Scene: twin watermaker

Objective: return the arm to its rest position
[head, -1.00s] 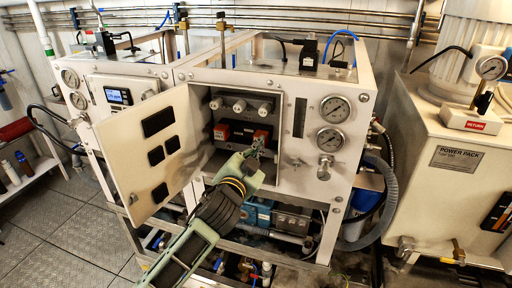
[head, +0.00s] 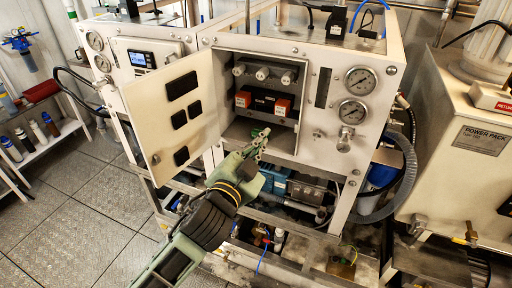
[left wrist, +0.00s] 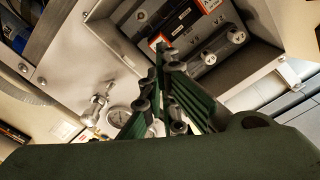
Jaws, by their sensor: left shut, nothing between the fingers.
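My left arm comes up from the bottom of the head view. Its gripper (head: 262,137) is shut and empty, at the lower front of the open control cabinet (head: 243,133). It also shows in the left wrist view (left wrist: 162,50), its green fingers together at the tips. The cabinet's white door (head: 172,108) stands swung open to the left. Inside are a row of grey knobs (head: 262,73) and two orange-red blocks (head: 282,106). The gripper is below these blocks and appears apart from them. My right gripper is not in view.
Gauges (head: 353,111) sit right of the cabinet opening. A power pack (head: 475,145) stands at the far right, with a grey hose (head: 405,175) beside it. A shelf with bottles (head: 40,140) is at the left. The floor (head: 75,215) at lower left is clear.

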